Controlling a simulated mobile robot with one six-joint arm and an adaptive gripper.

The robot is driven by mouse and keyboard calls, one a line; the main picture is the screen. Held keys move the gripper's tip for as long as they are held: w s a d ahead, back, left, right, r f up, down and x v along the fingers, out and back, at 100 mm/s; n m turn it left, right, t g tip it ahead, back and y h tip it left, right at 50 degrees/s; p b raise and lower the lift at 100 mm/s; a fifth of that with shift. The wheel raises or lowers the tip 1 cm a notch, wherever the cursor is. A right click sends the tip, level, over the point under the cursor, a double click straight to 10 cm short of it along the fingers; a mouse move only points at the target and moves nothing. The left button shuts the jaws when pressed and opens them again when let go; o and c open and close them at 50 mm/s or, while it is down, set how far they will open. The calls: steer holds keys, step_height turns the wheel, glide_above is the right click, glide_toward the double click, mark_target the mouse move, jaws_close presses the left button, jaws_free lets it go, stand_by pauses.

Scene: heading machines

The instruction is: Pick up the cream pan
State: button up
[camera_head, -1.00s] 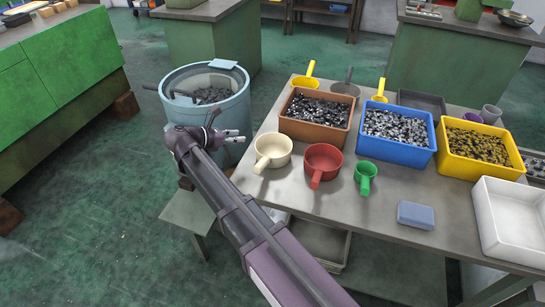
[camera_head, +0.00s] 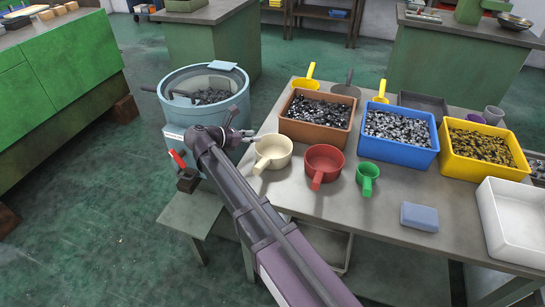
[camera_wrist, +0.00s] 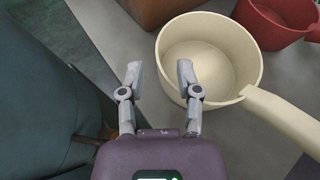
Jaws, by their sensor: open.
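The cream pan (camera_head: 275,148) stands upright and empty at the left end of the grey table (camera_head: 385,222), its handle toward the table's front. In the wrist view the cream pan (camera_wrist: 205,55) is at the upper right, with its handle (camera_wrist: 285,118) running to the lower right. My gripper (camera_head: 248,135) is open and empty, just left of the pan. In the wrist view my gripper (camera_wrist: 158,75) has its right finger overlapping the pan's left rim and its left finger outside the pan. I cannot tell whether the right finger touches it.
A red pan (camera_head: 324,160) and a green scoop (camera_head: 366,175) stand right of the cream pan. A brown bin (camera_head: 318,137) of metal parts is behind it. A blue-grey drum (camera_head: 225,112) stands left of the table. A blue block (camera_head: 419,215) lies farther right.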

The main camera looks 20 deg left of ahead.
steer(key=x, duration=0.1)
steer(key=b+x, duration=0.1)
steer(key=x, duration=0.1)
steer(key=shift+f, duration=0.3)
steer(key=shift+w+d+f+b, duration=0.15)
steer(key=shift+w+d+b, duration=0.2)
steer(key=shift+w, duration=0.1)
jaws_close()
